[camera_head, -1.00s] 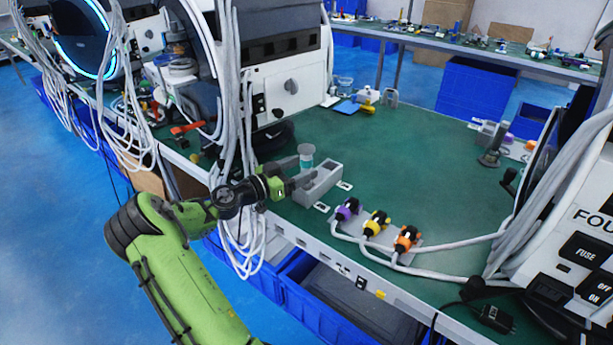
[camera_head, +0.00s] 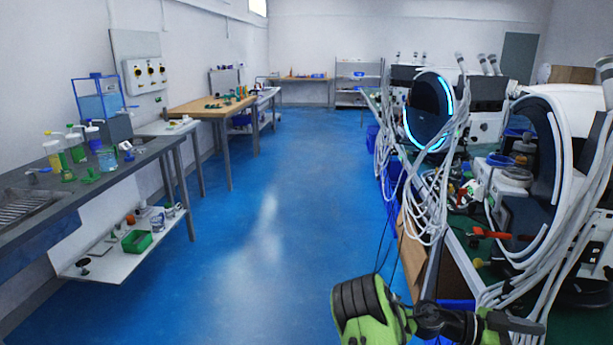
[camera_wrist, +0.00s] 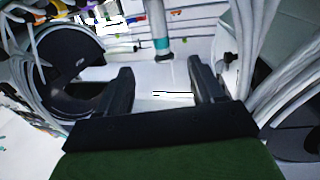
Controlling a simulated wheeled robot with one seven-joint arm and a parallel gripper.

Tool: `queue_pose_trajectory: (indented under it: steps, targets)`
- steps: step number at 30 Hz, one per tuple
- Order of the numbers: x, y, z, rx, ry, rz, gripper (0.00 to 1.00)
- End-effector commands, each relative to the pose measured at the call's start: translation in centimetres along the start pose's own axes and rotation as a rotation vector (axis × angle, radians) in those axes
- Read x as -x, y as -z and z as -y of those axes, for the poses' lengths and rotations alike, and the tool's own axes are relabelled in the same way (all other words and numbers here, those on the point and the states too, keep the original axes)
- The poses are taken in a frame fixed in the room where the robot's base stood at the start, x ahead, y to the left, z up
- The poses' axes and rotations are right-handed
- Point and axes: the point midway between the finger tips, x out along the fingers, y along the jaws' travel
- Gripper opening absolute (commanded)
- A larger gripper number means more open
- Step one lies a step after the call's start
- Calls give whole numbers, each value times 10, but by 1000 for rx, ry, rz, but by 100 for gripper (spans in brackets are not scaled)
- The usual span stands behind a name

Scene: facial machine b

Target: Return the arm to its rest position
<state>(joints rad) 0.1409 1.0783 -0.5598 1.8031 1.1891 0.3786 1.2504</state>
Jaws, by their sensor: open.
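My gripper (camera_wrist: 159,67) is open in the wrist view, with its two dark fingers apart and nothing held between them. A tube with a teal band (camera_wrist: 160,40) shows just past the fingertips, its lower end near the gap. I cannot tell how far it is from the fingers. In the head view my green arm shows at the bottom edge, and my gripper (camera_head: 515,322) points right, beside the white cables at the equipment table. The tube is out of the head view.
White cables (camera_head: 560,250) hang close to my gripper on the right, and also flank it in the wrist view. Round machines (camera_head: 430,110) stand on the right-hand table. The blue floor aisle (camera_head: 270,240) is clear. A bench (camera_head: 110,170) with bottles stands at left.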

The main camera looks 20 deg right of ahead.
Motion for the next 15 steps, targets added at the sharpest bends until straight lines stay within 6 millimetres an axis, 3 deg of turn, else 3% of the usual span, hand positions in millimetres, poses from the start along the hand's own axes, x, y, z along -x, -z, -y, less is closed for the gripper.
queue_pose_trajectory:
  steps: [4, 7, 11, 15]
  targets:
    - [5, -1, -4, 31, 2, 98, 67]
    - [24, -6, -13, 117, 42, 311, 67]
    - [71, -11, -28, 286, 202, 625, 67]
    - [136, 0, -54, 488, 504, 885, 67]
